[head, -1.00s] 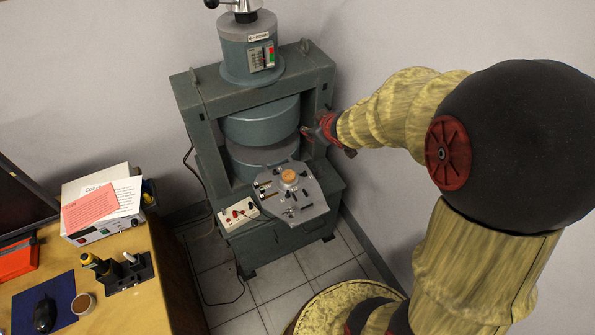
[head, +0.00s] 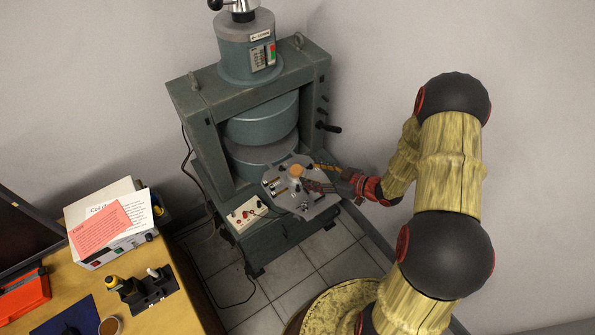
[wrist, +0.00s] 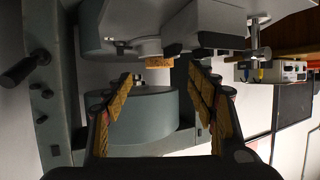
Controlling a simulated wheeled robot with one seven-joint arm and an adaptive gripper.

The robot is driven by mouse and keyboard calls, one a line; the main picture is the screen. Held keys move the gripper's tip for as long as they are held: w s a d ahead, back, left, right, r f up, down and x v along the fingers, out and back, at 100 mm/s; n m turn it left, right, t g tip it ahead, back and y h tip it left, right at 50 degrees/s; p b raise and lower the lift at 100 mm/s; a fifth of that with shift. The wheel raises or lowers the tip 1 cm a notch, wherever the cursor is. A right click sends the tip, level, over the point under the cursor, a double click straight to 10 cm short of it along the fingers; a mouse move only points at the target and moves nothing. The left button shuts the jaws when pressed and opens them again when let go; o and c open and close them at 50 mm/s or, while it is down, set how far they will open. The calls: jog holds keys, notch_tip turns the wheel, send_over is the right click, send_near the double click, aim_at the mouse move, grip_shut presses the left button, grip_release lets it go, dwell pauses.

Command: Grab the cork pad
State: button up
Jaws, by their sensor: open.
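The cork pad (head: 297,170) is a small tan disc on top of a short pale post on the grey plate (head: 327,203) in front of the machine. In the wrist view the cork pad (wrist: 159,62) shows upside down, between and just beyond my fingertips. My gripper (head: 315,176) is open, reaching in from the right at about the pad's height. In the wrist view my gripper (wrist: 160,76) has one finger on each side of the pad's line, with nothing held. Whether a finger touches the pad I cannot tell.
The magnet machine (head: 262,130) stands behind the plate, with two round blue-grey poles. Small fittings sit on the plate around the post. A white control box (head: 245,214) is at the lower left. A wooden desk (head: 170,310) stands at the left.

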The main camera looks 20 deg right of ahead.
aim_at(299, 170)
jog(key=b+x, duration=0.1)
jog(key=x, duration=0.4)
jog(key=shift+w, duration=0.1)
jog(key=c, duration=0.3)
